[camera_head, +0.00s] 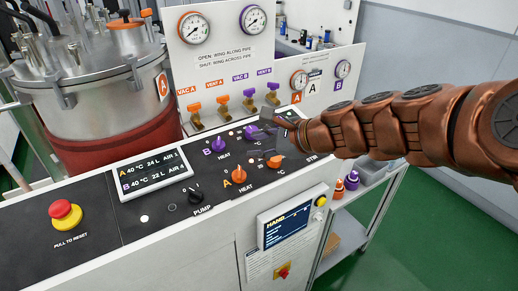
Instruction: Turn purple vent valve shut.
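The purple vent valve (272,88), labelled VENT B, is the rightmost in a row of small brass valves on the white back panel. Its purple wing appears upright, but it is too small to be sure of its angle to the pipe. My gripper (264,128) is dark grey, at the end of the copper arm coming from the right. It is over the black control panel, below and apart from the purple vent valve in the picture. Its fingers are small and blend with the panel, so their opening cannot be told.
The purple VAC B valve (249,94) stands just left of the vent valve. The orange VENT A (222,101) and VAC A (195,108) valves are further left. Knobs crowd the control panel (85,215). A steel vessel (95,105) stands at the left.

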